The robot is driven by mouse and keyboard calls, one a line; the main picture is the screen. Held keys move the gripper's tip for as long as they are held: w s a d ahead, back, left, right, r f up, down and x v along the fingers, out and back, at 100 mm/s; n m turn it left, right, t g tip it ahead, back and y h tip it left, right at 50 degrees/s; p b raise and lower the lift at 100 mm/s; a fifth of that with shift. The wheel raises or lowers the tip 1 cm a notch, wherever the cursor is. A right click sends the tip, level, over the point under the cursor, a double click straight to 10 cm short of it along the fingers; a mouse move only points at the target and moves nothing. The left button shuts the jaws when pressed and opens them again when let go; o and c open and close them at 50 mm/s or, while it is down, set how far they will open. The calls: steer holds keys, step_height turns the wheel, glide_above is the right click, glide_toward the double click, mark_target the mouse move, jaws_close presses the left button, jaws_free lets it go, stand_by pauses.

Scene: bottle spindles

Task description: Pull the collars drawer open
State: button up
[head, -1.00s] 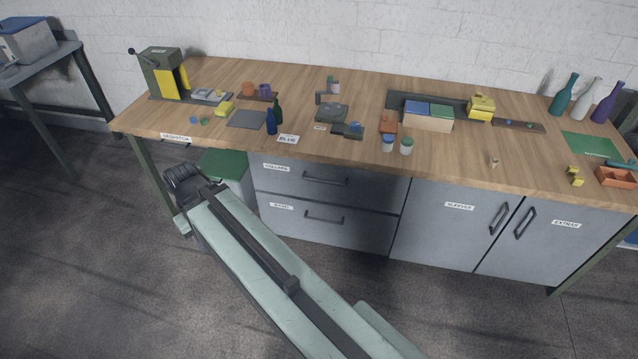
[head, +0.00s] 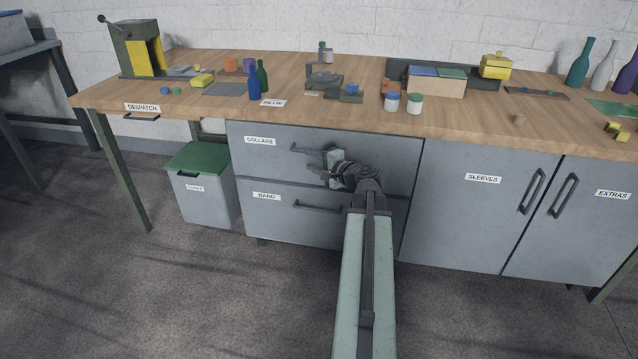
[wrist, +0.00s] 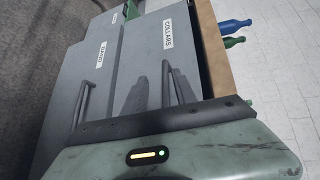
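The collars drawer (head: 275,163) is the upper grey drawer under the bench, marked COLLARS, and looks shut. It also shows in the wrist view (wrist: 152,60). Its dark bar handle (head: 306,150) is partly hidden behind my gripper in the head view. In the wrist view the handle (wrist: 185,86) rises close in front of the gripper's dark edge. My gripper (head: 330,166) is at the right part of this handle, close to the drawer front.
The band drawer (head: 270,213) with its own handle (head: 318,207) is just below. The sleeves door (head: 465,210) is to the right. A green-lidded bin (head: 203,190) stands left of the drawers. The bench top (head: 310,113) overhangs above. The floor in front is clear.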

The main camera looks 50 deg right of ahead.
steer(key=s+d+m+h, duration=0.2)
steer(key=s+d, duration=0.1)
steer(key=d, duration=0.2)
steer(key=shift+t, duration=0.3)
steer(key=x, duration=0.2)
steer(key=b+x, duration=0.1)
steer(key=x, duration=0.4)
steer(key=shift+w+d+f+b, duration=0.1)
steer(key=shift+w+f+b, duration=0.2)
steer(key=shift+f+b, duration=0.1)
jaws_close()
stand_by(0.4)
